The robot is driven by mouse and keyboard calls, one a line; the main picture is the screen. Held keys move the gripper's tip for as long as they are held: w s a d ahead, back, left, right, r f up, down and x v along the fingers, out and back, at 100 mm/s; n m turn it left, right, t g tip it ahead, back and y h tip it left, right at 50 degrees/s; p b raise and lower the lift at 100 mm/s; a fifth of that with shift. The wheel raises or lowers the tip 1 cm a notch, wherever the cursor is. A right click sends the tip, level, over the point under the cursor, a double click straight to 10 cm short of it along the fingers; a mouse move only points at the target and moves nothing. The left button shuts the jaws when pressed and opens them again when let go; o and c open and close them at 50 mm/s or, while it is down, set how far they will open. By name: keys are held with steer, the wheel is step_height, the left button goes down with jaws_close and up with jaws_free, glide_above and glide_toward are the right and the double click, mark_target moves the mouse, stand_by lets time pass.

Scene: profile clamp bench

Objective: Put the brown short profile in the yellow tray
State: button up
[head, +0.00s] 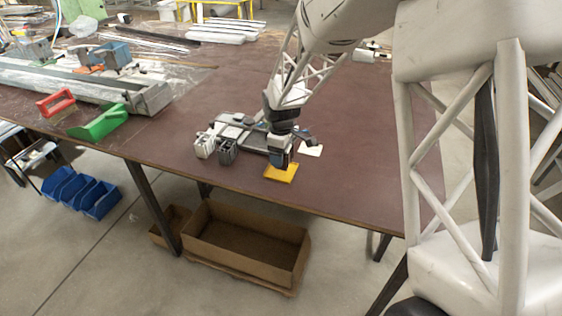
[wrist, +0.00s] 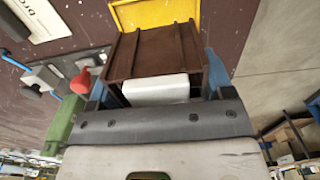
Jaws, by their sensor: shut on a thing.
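The brown short profile (wrist: 160,50) is ribbed and sits between the two blue fingers of my gripper (wrist: 158,78) in the wrist view. My gripper is shut on it. The yellow tray (wrist: 157,12) shows just beyond the profile at the top of the wrist view. In the head view the yellow tray (head: 281,174) lies near the table's front edge, directly below my gripper (head: 281,160). I cannot make out the profile in the head view. I cannot tell whether it touches the tray.
Two short grey profiles, one light (head: 205,146) and one dark (head: 227,151), stand left of the tray by a grey clamp device (head: 242,131). A white card (head: 311,149) lies right. Green (head: 98,123) and red (head: 56,102) pieces lie left. The right tabletop is clear.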

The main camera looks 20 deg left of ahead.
steer(key=shift+f, duration=1.8)
steer(key=shift+f, duration=0.1)
steer(key=o, duration=0.9)
steer(key=shift+o, duration=0.2)
step_height(320, 180, up, 12)
stand_by(0.3)
